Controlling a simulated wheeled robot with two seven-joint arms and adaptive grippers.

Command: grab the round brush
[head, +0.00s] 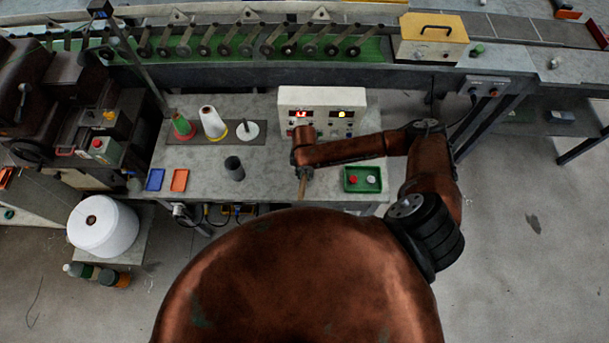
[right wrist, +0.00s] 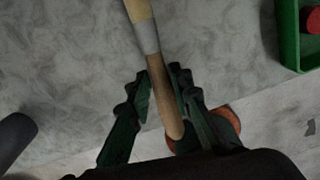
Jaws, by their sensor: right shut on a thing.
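The round brush (right wrist: 150,60) has a wooden handle, a grey ferrule and a pale tan part that runs out of the top of the right wrist view. My right gripper (right wrist: 163,98) is shut on its wooden handle, with a dark finger on each side. In the head view, the brush (head: 303,186) is a small brown stick under my right gripper (head: 303,174), near the front edge of the grey table (head: 270,183). I cannot tell whether the brush touches the table. My left gripper is not in view.
A green tray (head: 350,186) with a red and a pale round piece lies to the right. A dark cylinder (head: 234,168) stands to the left. A control box (head: 322,97) is behind. Thread cones (head: 213,125), a blue tray (head: 155,180) and an orange tray (head: 179,180) are further left.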

